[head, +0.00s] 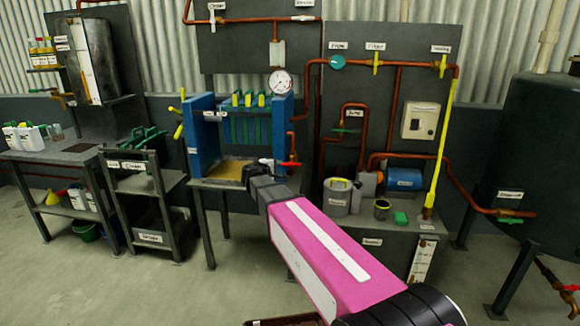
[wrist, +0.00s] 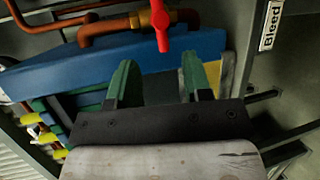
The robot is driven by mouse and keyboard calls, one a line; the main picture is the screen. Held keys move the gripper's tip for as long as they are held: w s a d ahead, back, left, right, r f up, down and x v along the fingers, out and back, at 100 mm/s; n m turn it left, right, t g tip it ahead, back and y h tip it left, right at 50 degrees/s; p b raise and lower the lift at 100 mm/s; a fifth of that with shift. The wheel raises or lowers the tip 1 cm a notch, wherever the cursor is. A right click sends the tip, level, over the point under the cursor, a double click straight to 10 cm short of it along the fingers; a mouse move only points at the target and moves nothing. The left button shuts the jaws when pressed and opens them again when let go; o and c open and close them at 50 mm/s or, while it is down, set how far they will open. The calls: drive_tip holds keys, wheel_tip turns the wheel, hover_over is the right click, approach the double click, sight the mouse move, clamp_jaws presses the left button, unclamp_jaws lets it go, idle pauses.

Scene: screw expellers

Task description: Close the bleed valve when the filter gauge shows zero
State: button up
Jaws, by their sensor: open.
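The bleed valve has a red lever (head: 290,164) on a copper pipe at the right front of the blue filter press (head: 203,140). In the wrist view the red lever (wrist: 162,28) hangs from a brass body at the top. A "Bleed" label (wrist: 268,27) is at upper right there. The round white filter gauge (head: 280,82) sits above the press; its needle is too small to read. My gripper (head: 258,168) is in front of the press, left of the lever. In the wrist view my gripper (wrist: 160,72) is open and empty, its green-padded fingers apart below the lever.
Copper pipes and a dark panel with a filter valve (head: 376,62) stand to the right. A bench below holds a grey pot (head: 337,198) and a blue motor (head: 403,179). A dark tank (head: 545,140) is at far right. Open floor lies in front at left.

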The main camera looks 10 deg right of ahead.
sight(289, 165)
drive_tip(key=x, duration=1)
drive_tip(key=shift+w+d, duration=0.2)
drive_tip(key=shift+d, duration=0.05)
clamp_jaws()
